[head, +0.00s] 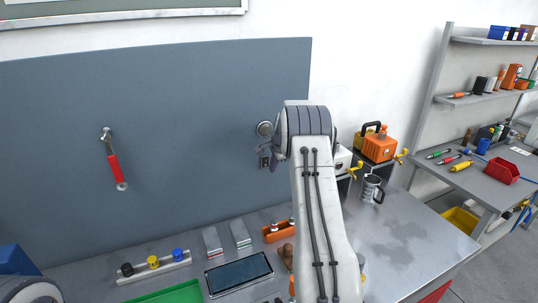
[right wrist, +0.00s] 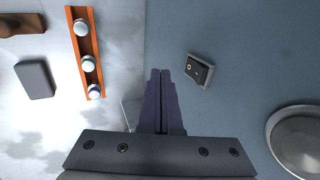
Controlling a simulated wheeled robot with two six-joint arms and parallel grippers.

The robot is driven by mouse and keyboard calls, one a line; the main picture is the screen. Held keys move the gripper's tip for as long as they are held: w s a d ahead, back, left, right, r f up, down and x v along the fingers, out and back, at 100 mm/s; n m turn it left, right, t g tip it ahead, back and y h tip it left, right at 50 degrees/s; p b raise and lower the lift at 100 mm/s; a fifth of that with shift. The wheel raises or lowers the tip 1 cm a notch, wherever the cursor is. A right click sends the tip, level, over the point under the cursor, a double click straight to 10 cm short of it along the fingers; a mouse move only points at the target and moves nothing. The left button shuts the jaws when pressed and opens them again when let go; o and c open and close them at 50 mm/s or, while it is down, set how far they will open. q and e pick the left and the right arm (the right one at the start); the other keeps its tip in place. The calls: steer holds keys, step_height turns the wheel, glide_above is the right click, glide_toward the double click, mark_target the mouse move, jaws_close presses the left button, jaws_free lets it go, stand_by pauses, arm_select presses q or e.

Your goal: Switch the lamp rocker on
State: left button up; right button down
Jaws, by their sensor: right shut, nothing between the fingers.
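The lamp rocker (right wrist: 199,70) is a small dark switch with pale marks in a grey frame on the blue-grey wall panel. It also shows in the head view (head: 265,162), just left of my right arm. I cannot tell which side of it is pressed in. My right gripper (right wrist: 160,72) is shut and empty; in the right wrist view its fingertips are left of the rocker and look apart from it. In the head view the right gripper (head: 268,148) is small and partly hidden by its wrist. A round metal fitting (head: 265,128) sits above the rocker. My left gripper is not in view.
On the bench below stand an orange holder (right wrist: 85,55) with three pale round-topped items, a dark tablet (head: 239,273) and a green tray (head: 168,296). A red-handled lever (head: 115,168) is on the panel to the left. A mug (head: 371,189) stands right of my arm.

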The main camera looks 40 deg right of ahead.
mark_target(266, 158)
steer(key=shift+w+d+r+p, duration=0.2)
steer(key=shift+w+p, duration=0.15)
steer(key=shift+w, duration=0.25)
steer(key=shift+w+d+r+p, duration=0.1)
steer(key=shift+w+r+p, duration=0.15)
steer(key=shift+w, duration=0.3)
steer(key=shift+w+d+r+p, duration=0.15)
steer(key=shift+w+p, duration=0.25)
steer(key=shift+w, duration=0.2)
steer(key=shift+w+d+r+p, duration=0.15)
steer(key=shift+w+p, duration=0.15)
steer(key=shift+w, duration=0.2)
steer(key=shift+r+p, duration=0.7)
steer(key=shift+r, duration=0.15)
